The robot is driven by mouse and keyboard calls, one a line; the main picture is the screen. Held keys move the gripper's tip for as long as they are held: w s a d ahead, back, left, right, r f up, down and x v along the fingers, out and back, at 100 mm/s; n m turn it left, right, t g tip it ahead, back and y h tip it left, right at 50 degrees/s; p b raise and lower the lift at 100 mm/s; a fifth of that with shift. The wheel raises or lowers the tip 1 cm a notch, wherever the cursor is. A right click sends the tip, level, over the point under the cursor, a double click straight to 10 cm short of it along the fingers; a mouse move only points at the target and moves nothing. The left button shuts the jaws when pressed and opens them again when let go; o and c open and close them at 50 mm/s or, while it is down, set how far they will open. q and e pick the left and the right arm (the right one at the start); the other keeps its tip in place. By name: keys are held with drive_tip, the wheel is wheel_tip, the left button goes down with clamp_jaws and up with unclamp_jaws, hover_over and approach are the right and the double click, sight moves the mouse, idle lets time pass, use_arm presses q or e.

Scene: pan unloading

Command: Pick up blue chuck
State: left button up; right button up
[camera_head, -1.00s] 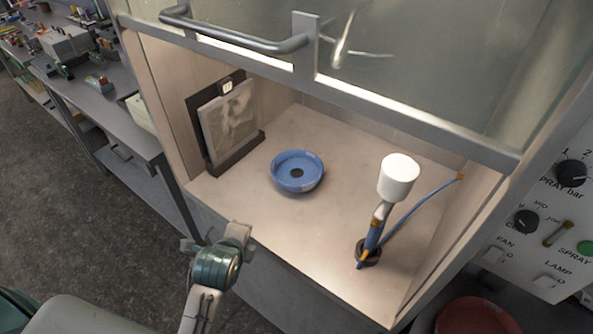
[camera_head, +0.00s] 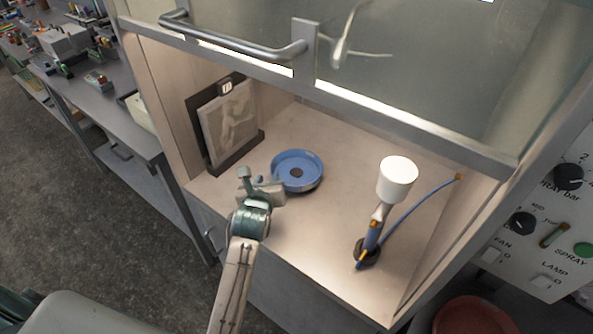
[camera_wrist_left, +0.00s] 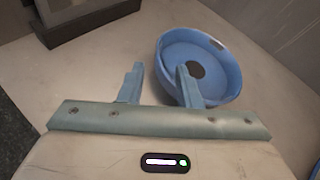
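The blue chuck (camera_head: 297,171) is a round, shallow blue dish with a dark hole in its middle. It sits on the floor of the lit booth. My left gripper (camera_head: 254,182) is just in front of it and to its left. In the left wrist view, the left gripper's two fingers (camera_wrist_left: 160,82) are apart with nothing held between them. The chuck (camera_wrist_left: 222,88) lies ahead and to the right there, and the right finger overlaps its near left part in the picture. Whether that finger touches it I cannot tell. My right gripper is not in view.
An airbrush with a white cup (camera_head: 398,178) stands at the right of the booth floor, with a blue hose. A framed picture (camera_head: 228,122) leans on a dark stand at the left. The raised sash bar (camera_head: 235,42) crosses above. The booth floor is clear between chuck and airbrush.

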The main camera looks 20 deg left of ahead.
sight(271, 170)
use_arm(q)
drive_tip(key=shift+w+a+f, duration=0.15)
drive_tip(key=shift+w, duration=0.25)
drive_tip(key=shift+w+a+f+p, duration=0.2)
drive_tip(key=shift+w+p, duration=0.2)
drive_tip(key=shift+w, duration=0.15)
drive_tip(key=p+x, duration=0.1)
drive_tip(key=x, duration=0.2)
drive_tip(key=shift+f, duration=0.2)
drive_tip(key=shift+w+a+f, duration=0.15)
drive_tip(key=shift+w+f, duration=0.15)
drive_tip(key=shift+w, duration=0.15)
drive_tip(key=shift+s+r, duration=0.1)
drive_tip(key=shift+s, duration=0.05)
clamp_jaws()
